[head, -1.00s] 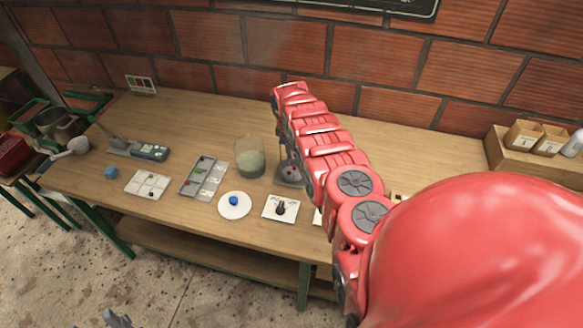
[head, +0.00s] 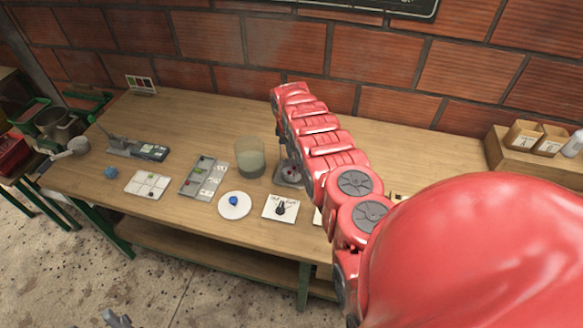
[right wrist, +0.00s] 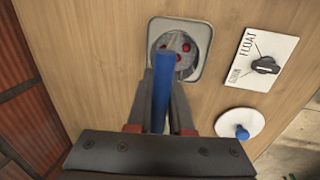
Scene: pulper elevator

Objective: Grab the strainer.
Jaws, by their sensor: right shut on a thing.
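My right gripper (right wrist: 160,110) is shut on an upright blue handle (right wrist: 162,92), which I take to be the strainer's. The handle stands over a square grey metal dish (right wrist: 200,68) on the table. A round part with a few red pieces shows in the middle of the dish, partly hidden by the handle and fingers. I cannot tell whether the strainer's lower end touches the dish. In the head view the dish (head: 290,182) shows beside my right arm. A grey tip (head: 117,320) at the bottom edge looks like my left gripper; its jaws cannot be read.
A glass beaker (head: 250,160) stands left of the dish. A white saucer with a blue knob (head: 235,212) and a dial card (head: 281,216) lie in front. Trays lie further left. Boxes (head: 540,138) stand at the right. A brick wall (head: 230,40) is behind.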

